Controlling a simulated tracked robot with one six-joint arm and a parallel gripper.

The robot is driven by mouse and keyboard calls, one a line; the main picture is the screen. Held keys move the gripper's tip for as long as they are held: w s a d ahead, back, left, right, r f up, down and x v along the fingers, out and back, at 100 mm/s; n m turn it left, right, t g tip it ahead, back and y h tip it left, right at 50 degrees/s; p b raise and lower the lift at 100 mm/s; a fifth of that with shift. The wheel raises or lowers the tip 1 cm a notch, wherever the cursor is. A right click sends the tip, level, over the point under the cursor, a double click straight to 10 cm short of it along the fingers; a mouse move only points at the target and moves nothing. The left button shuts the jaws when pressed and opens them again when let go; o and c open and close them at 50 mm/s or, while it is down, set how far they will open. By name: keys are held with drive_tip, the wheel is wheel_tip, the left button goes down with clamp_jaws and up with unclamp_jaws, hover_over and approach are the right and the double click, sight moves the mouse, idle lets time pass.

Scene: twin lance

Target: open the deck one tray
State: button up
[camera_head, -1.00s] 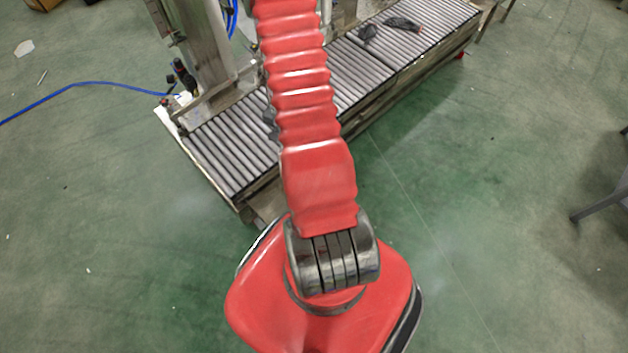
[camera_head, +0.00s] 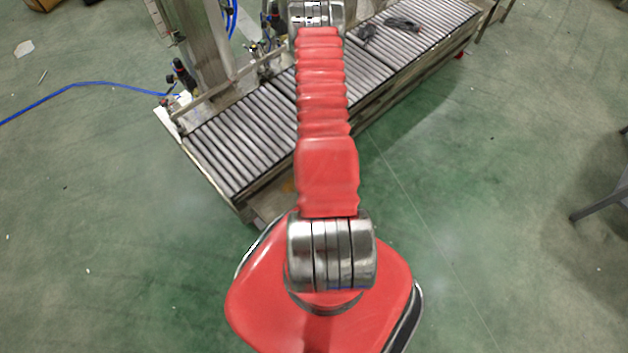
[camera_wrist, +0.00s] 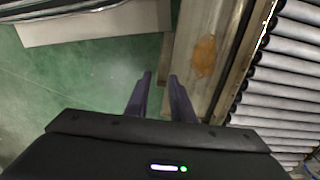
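My gripper (camera_wrist: 159,97) shows in the wrist view with its two dark fingers apart and nothing between them. It is open over green floor beside the metal side frame (camera_wrist: 220,45) of a roller conveyor (camera_wrist: 280,75). In the head view my red arm reaches up over the conveyor (camera_head: 240,145), and my gripper is not visible there. I cannot make out a deck one tray in either view. A pale flat-sided box-like piece (camera_wrist: 95,25) lies at the top of the wrist view; I cannot tell what it is.
A metal column (camera_head: 200,45) with fittings stands behind the conveyor. Dark items (camera_head: 402,24) lie on the far rollers. A blue hose (camera_head: 80,88) runs over the floor at left. Grey legs (camera_head: 600,200) stand at right. The green floor between is clear.

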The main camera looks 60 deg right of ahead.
drive_tip(key=shift+f, duration=0.1)
drive_tip(key=shift+f, duration=6.8)
drive_tip(key=shift+c, duration=0.5)
clamp_jaws()
